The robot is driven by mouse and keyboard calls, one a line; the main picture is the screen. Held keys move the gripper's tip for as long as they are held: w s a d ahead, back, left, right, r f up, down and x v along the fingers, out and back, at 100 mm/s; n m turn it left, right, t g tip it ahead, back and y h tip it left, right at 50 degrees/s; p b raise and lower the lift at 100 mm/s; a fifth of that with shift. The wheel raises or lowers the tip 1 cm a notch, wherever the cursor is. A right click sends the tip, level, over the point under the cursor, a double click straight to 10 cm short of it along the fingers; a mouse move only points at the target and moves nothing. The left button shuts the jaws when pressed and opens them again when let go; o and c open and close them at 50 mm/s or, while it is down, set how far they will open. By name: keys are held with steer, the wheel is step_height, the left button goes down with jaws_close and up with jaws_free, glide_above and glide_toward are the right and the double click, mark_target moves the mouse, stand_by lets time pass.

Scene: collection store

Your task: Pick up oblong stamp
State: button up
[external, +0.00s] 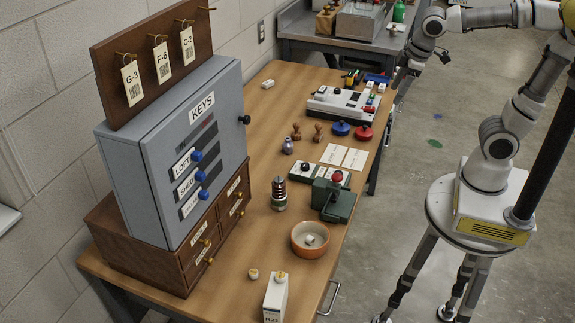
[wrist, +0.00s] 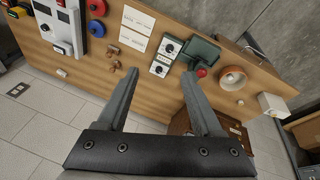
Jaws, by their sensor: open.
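Two brown wooden stamps stand close together on the wooden table, one on the left (external: 297,131) and one on the right (external: 318,133). In the wrist view they show as an upper stamp (wrist: 112,50) and a lower stamp (wrist: 113,66), just left of the left finger's tip. Their bases are too small to tell which one is oblong. My gripper (wrist: 158,82) is open and empty, above and apart from the table. In the external view my arm reaches in at the upper right, and the fingers cannot be made out clearly.
Near the stamps are a blue pad (external: 341,128), a red pad (external: 365,132), a small blue-grey vase (external: 287,146) and white cards (external: 343,156). A green device (external: 334,200), a terracotta bowl (external: 310,240) and a grey key cabinet (external: 165,165) stand nearer.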

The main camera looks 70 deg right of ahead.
steer(key=w+d+f+n+g+h+b, duration=0.2)
steer(key=w+d+f+n+b, duration=0.15)
steer(key=w+f, duration=0.45)
steer(key=n+g+h+b, duration=0.1)
steer(key=n+h+b, duration=0.9)
steer(key=n, duration=0.1)
glide_toward(318, 135)
steer(key=b+x, duration=0.3)
steer(key=shift+w+d+f, duration=0.1)
steer(key=shift+w+f, duration=0.15)
steer(key=shift+b+x, duration=1.3)
steer(key=shift+x, duration=1.65)
steer(key=shift+s+r, duration=0.15)
steer(key=shift+r, duration=0.05)
jaws_close()
